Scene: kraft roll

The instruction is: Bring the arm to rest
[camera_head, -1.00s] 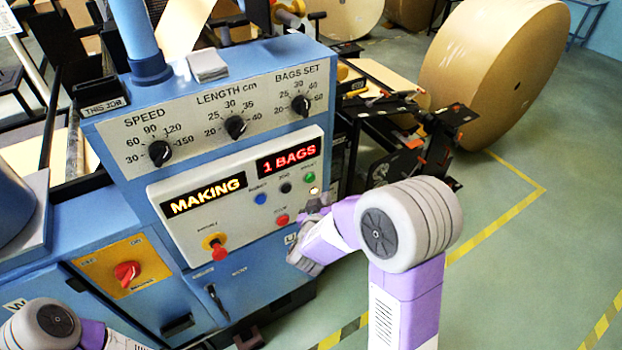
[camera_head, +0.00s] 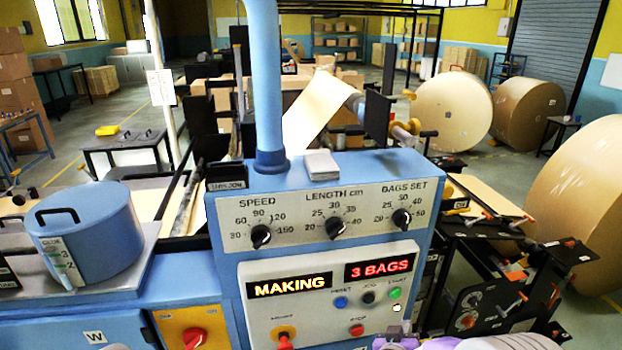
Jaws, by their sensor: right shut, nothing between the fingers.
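My right gripper (camera_head: 399,331) shows at the bottom edge, in front of the lower right of the white button panel (camera_head: 262,318). It is shut and empty. Only its front end and some purple arm parts show; whether it touches the panel cannot be told. The blue control console (camera_head: 227,262) has a display reading MAKING (camera_head: 290,286) and one reading 3 BAGS (camera_head: 379,269). The green START button (camera_head: 394,293) is above my right gripper, and the red STOP button (camera_head: 357,330) is to its left. My left gripper is out of view.
A blue glue pot (camera_head: 88,232) stands left of the console. A red switch (camera_head: 194,338) sits on a yellow plate at bottom left. Black machine parts (camera_head: 510,285) stand to the right, with large kraft rolls (camera_head: 585,205) beyond. Green floor shows between them.

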